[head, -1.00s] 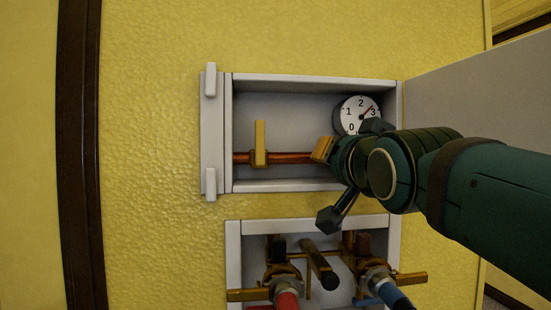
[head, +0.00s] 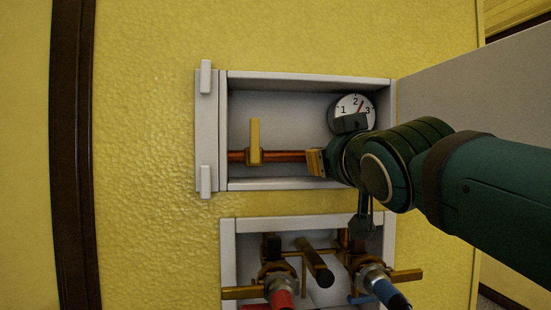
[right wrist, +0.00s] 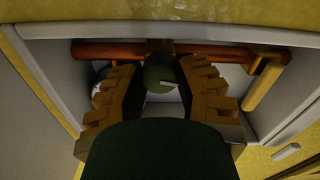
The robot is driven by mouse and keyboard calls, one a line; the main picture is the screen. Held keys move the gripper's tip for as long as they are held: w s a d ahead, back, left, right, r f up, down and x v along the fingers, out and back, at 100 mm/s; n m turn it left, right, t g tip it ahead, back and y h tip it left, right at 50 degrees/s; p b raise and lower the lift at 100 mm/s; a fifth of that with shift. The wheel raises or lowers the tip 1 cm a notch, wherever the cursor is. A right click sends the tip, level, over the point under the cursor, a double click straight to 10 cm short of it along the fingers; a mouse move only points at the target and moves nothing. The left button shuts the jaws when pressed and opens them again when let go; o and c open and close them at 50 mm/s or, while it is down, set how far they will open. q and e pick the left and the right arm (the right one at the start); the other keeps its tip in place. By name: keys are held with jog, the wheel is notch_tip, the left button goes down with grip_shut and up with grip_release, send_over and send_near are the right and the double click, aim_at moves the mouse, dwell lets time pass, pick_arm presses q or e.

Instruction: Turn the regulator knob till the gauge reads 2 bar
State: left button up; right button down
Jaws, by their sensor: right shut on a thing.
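The round white gauge (head: 360,104) sits at the upper right of the open upper wall box, its lower part hidden by my gripper. Its red needle points between 2 and 3. The regulator knob is hidden behind my right gripper (head: 340,160) in the head view. In the right wrist view the dark green knob (right wrist: 160,75) with a pale mark lies between the two fingers of my right gripper (right wrist: 160,88), which is shut on it. My left gripper is not in view.
A copper pipe (head: 280,157) with a brass lever valve (head: 254,142) crosses the box. The box's open door (head: 445,95) stands at the right. A lower box holds brass taps with a red hose (head: 283,298) and a blue hose (head: 388,292).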

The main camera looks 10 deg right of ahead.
jog(key=shift+r+n, duration=0.25)
jog(key=shift+n, duration=1.45)
jog(key=c, duration=0.8)
grip_release()
jog(key=shift+o, duration=0.9)
jog(key=shift+f, duration=0.1)
jog(key=shift+f, duration=0.1)
